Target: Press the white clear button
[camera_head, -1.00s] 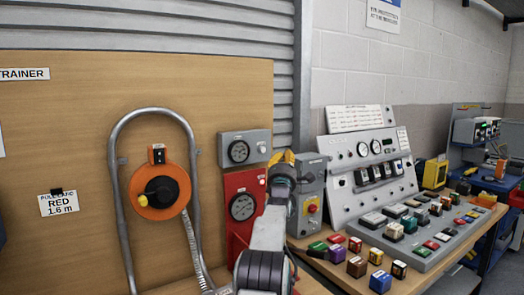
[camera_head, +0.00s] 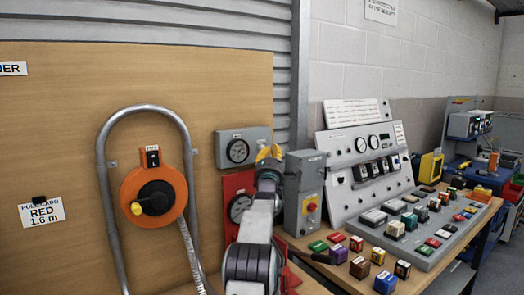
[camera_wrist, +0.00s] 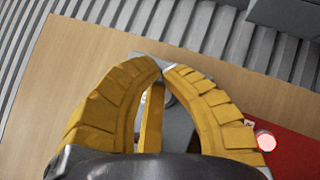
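My gripper (camera_head: 268,153) has yellow ribbed fingers. It is in front of the board, near the grey gauge box (camera_head: 243,147) and the red panel (camera_head: 238,184). The button is not clearly visible in the head view, where my gripper and arm cover part of the red panel. I cannot read any label on it.
A grey box with a red button (camera_head: 311,206) stands right of my arm. A sloped grey console (camera_head: 364,160) and several coloured blocks are on the bench at right. An orange reel (camera_head: 153,194) and a curved grey pipe (camera_head: 104,187) are on the board at left.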

